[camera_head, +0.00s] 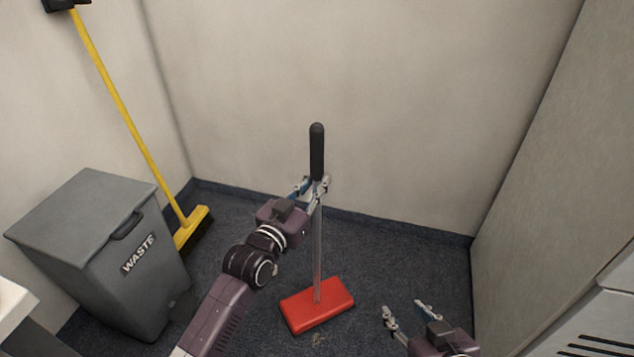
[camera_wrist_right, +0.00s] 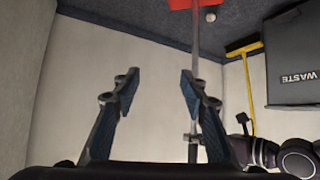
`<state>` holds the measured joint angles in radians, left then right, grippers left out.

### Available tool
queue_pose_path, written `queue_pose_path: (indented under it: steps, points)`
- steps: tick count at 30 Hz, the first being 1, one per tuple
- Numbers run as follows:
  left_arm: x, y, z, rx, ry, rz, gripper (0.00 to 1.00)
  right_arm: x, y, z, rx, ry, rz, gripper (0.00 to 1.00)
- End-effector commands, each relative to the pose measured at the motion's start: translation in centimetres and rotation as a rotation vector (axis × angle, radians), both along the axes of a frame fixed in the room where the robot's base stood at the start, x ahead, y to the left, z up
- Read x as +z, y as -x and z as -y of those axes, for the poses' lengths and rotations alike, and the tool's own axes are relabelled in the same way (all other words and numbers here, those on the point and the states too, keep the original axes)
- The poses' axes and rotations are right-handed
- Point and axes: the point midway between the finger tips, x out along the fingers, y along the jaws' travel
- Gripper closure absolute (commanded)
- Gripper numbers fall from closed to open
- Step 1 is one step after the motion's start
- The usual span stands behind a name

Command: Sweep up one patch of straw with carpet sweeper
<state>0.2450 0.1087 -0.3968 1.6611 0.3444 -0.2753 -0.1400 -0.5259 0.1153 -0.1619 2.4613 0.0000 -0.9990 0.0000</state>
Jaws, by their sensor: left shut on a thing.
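The carpet sweeper stands upright on the dark carpet (camera_head: 405,258), with a red head (camera_head: 317,306), a grey pole (camera_head: 318,245) and a black grip (camera_head: 317,152). My left gripper (camera_head: 318,187) is shut on the pole just below the black grip. My right gripper (camera_head: 408,308) is open and empty, to the right of the red head. In the right wrist view its fingers (camera_wrist_right: 155,82) are spread apart, with the sweeper's pole (camera_wrist_right: 195,60) beyond them.
A grey waste bin (camera_head: 90,240) stands at the left, beside a yellow broom (camera_head: 135,125) leaning in the corner. Walls close off the back and right. A white surface edge (camera_head: 12,303) shows at lower left. Carpet to the right of the sweeper is clear up to my right gripper.

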Motion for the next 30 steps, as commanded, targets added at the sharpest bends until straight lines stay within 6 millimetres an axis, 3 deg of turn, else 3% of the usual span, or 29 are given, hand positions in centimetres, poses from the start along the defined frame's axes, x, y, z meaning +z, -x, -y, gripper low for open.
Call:
queue_pose_path:
  steps: [1, 30]
  points:
    - [0.8, -0.1, 0.0, 0.001, 0.005, 0.012, 1.00, -0.2, 0.3, 0.1, -0.001, 0.004, -0.018, 0.60]
    - [2.3, -0.4, -0.2, 0.003, 0.005, 0.012, 1.00, -4.7, 7.2, 2.5, -0.026, 0.077, -0.350, 0.60]
